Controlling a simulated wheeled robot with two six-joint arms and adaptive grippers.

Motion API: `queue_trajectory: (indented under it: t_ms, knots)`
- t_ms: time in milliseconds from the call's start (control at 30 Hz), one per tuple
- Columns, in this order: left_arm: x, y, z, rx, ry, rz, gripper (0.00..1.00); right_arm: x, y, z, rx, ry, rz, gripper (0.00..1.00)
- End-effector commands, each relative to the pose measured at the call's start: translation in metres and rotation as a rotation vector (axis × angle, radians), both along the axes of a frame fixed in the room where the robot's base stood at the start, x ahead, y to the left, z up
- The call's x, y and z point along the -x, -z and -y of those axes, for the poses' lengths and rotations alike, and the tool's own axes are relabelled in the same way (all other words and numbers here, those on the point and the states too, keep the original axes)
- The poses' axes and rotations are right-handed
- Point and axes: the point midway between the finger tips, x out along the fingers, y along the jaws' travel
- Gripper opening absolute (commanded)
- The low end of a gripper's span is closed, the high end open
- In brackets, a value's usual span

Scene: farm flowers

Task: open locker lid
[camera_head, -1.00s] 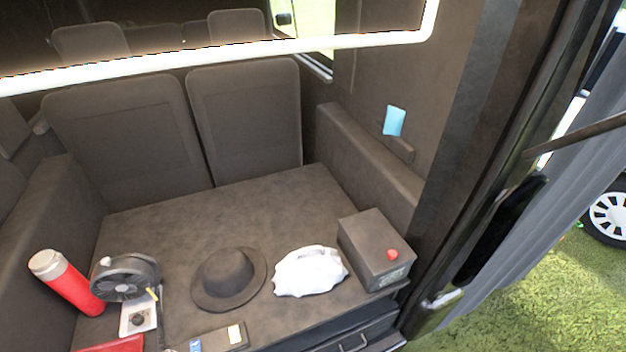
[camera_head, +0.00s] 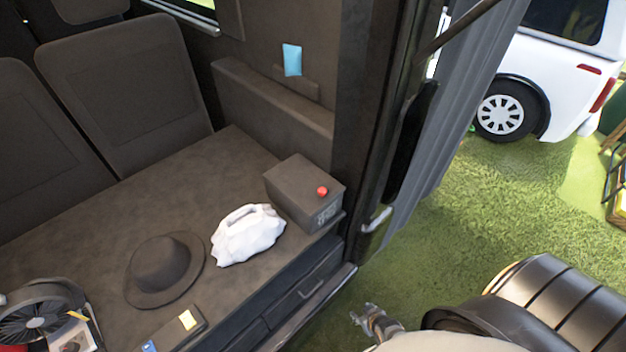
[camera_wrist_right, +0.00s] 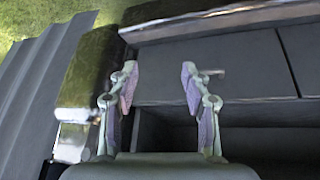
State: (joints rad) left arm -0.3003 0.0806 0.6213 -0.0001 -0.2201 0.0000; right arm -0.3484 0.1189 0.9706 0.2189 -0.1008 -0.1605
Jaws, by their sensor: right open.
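A dark box (camera_head: 290,190) with a red knob (camera_head: 322,191) on its top sits at the right end of the dark bench (camera_head: 90,225) in the head view. Its lid looks shut. It may be the locker, but I cannot be sure. My right gripper (camera_head: 364,315) is low in front of the bench, over the grass and apart from the box. In the right wrist view it (camera_wrist_right: 158,78) is open, with its two fingers apart and nothing between them. Dark drawer-like panels (camera_wrist_right: 225,60) lie beyond the fingers. My left gripper is not in view.
A white bag-like thing (camera_head: 246,235), a dark hat (camera_head: 164,265) and a fan (camera_head: 40,315) are on the bench. A drawer handle (camera_head: 312,290) is on its front. A grey curtain (camera_head: 430,130) hangs to the right. Grass (camera_head: 540,205) lies open outside, with a white car (camera_head: 560,70) behind.

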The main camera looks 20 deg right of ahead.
Motion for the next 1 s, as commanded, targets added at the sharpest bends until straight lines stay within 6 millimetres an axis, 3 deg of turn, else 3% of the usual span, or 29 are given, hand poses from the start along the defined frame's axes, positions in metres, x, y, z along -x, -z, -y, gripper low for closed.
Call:
queue_trajectory:
  t_ms: [33, 100, 200, 300, 400, 500, 733, 1000]
  knots:
    - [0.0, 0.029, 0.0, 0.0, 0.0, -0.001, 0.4, -0.056, -0.015, 0.003, -0.001, -0.006, 0.163, 0.48]
    - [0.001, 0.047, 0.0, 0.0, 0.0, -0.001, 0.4, -0.12, -0.069, 0.002, -0.004, -0.013, 0.383, 0.48]
    - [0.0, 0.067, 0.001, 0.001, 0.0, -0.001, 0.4, -0.18, -0.156, -0.002, -0.01, -0.014, 0.66, 0.48]
    - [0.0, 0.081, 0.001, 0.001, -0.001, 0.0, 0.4, -0.209, -0.233, -0.007, -0.019, -0.007, 0.866, 0.48]
    - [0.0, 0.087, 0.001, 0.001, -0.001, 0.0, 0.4, -0.219, -0.285, -0.011, -0.029, 0.002, 0.99, 0.48]
    - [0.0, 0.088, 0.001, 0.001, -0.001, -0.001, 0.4, -0.221, -0.309, -0.012, -0.034, 0.007, 1.043, 0.48]
    - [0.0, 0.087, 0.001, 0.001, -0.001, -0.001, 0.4, -0.231, -0.314, -0.012, -0.036, 0.009, 1.052, 0.48]
    - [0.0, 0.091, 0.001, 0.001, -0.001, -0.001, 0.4, -0.288, -0.313, -0.009, -0.036, 0.01, 1.053, 0.48]
